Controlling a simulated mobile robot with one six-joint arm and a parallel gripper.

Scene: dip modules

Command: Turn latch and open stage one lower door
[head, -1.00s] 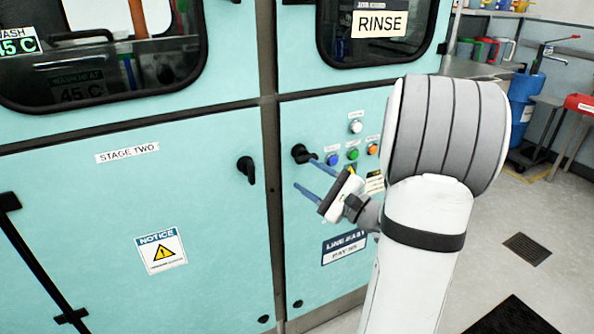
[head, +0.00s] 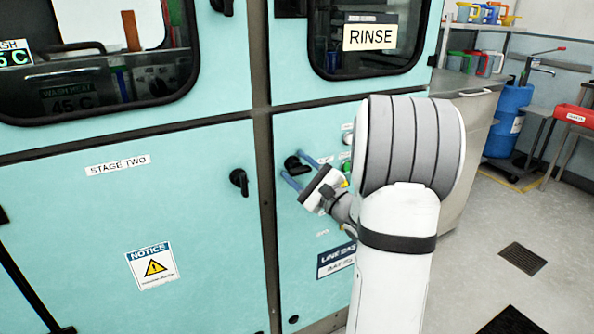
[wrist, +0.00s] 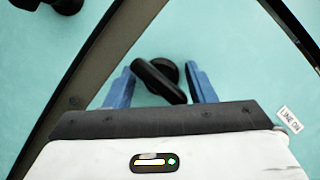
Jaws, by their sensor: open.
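A black rotary latch (head: 293,163) sits on the teal lower door (head: 292,225) to the right of the dark vertical post. My gripper (head: 303,171) is open at this latch, its blue fingers pointing at the door. In the wrist view the latch's slanted black handle (wrist: 158,82) lies between the two blue fingers (wrist: 161,87), with a gap on each side. The left door (head: 130,225) is labelled STAGE TWO and has its own black latch (head: 239,181). Both lower doors look shut. No stage one label is readable in view.
A green button (head: 346,167) and other controls are partly behind my arm. Windowed upper doors, one with a RINSE sign (head: 369,32), are above. A blue drum (head: 508,118) and a bench stand at the right. The floor at lower right is mostly clear.

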